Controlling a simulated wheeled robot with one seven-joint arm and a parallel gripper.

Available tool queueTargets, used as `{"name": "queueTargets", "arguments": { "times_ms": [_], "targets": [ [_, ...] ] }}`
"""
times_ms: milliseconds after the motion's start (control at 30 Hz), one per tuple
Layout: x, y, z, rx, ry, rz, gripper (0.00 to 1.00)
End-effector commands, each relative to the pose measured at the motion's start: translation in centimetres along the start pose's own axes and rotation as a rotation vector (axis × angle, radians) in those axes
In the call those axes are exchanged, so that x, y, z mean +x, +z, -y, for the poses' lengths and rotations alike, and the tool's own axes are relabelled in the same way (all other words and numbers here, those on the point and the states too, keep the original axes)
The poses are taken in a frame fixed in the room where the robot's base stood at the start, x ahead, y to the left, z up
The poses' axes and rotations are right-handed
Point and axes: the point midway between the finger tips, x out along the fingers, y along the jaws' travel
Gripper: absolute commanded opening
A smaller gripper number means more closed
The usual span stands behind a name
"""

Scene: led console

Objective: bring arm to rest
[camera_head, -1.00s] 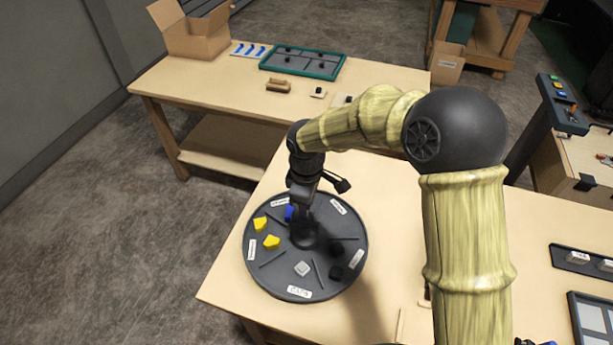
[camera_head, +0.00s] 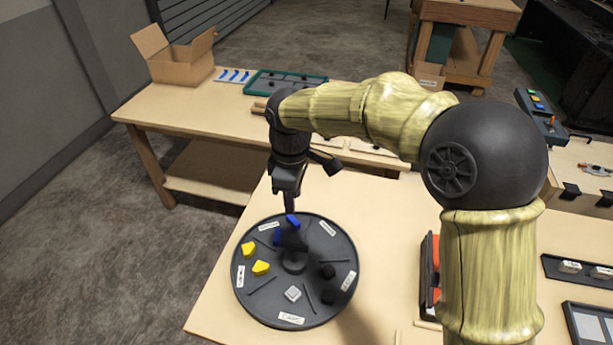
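My arm reaches in from the lower right, bends at its dark elbow and crosses over the near table. My gripper (camera_head: 291,212) hangs down at the left end of the arm, above or at the back part of a round black tray (camera_head: 268,306). Its fingers are small and dark here, and I cannot tell whether they are open or shut. Blue pieces (camera_head: 292,221) show right at the fingertips. I cannot tell whether any is held. Yellow pieces (camera_head: 260,267), a grey piece (camera_head: 292,293) and black pieces (camera_head: 328,270) lie in other sections of the tray.
The near table (camera_head: 390,230) has bare room right of the tray. A red and black object (camera_head: 430,270) stands partly behind my arm. A back table (camera_head: 150,105) carries an open cardboard box (camera_head: 178,57) and a green-rimmed tray (camera_head: 285,82). A control console (camera_head: 540,115) stands at right.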

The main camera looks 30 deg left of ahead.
Motion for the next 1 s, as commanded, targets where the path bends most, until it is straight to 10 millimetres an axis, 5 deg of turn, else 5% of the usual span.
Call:
{"name": "queueTargets", "arguments": {
  "times_ms": [233,367,667,800,1000],
  "targets": [
    [0.1,0.5,-0.1,0.017,0.002,0.001,0.35],
    [0.4,3.6,-0.8,0.125,0.015,0.001,0.35],
    [2.2,19.6,-0.3,0.728,0.079,-0.027,0.35],
    [3.1,27.0,2.3,1.054,0.114,-0.057,0.35],
    [4.4,35.5,8.2,1.524,0.172,-0.114,0.35]
  ]
}}
